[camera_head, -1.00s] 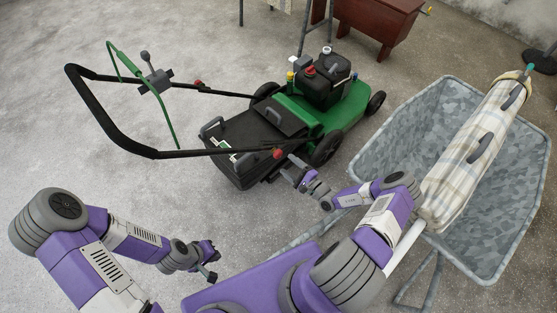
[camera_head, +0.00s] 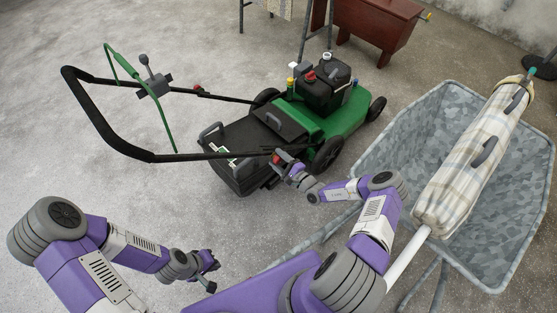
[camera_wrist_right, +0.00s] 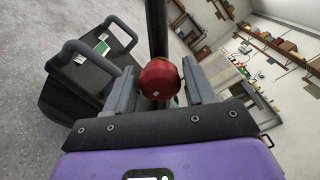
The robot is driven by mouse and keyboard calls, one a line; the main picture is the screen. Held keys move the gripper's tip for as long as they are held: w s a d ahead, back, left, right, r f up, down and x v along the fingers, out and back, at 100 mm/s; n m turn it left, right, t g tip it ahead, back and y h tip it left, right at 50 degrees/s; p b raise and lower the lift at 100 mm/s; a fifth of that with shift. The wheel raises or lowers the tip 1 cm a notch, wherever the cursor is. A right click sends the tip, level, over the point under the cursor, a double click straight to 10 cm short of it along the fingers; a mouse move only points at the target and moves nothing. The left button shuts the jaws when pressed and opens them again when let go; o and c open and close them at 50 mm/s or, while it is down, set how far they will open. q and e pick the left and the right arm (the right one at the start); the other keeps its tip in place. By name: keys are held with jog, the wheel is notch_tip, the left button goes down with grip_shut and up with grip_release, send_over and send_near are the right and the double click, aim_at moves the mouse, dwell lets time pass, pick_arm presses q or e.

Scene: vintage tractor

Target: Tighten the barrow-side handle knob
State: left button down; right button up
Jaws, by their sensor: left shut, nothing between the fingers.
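The barrow-side handle knob (camera_head: 277,158) is red and sits on the black mower handle, on the side near the wheelbarrow. In the right wrist view the knob (camera_wrist_right: 160,80) is round and lies between the two grey fingers of my right gripper (camera_wrist_right: 160,72). The fingers are apart, one on each side, very close to the knob; firm contact cannot be told. In the head view my right gripper (camera_head: 283,163) is at the knob and partly hides it. My left gripper (camera_head: 213,267) is shut and empty, low over the floor, away from the mower.
The green mower (camera_head: 334,118) has a black grass box (camera_head: 235,152) beside my right gripper. Another red knob (camera_head: 199,89) is on the far handle bar. A grey wheelbarrow (camera_head: 520,215) with a plaid bag (camera_head: 465,165) stands right. The floor at left is clear.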

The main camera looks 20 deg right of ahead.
jog(key=c, duration=0.7)
jog(key=m+p, duration=0.1)
jog(key=m, duration=0.2)
jog(key=m+p, duration=0.1)
jog(key=m, duration=0.2)
jog(key=shift+m, duration=0.4)
jog(key=m, duration=1.1)
jog(key=shift+f+m, duration=0.1)
jog(key=shift+m, duration=0.2)
jog(key=shift+s, duration=0.1)
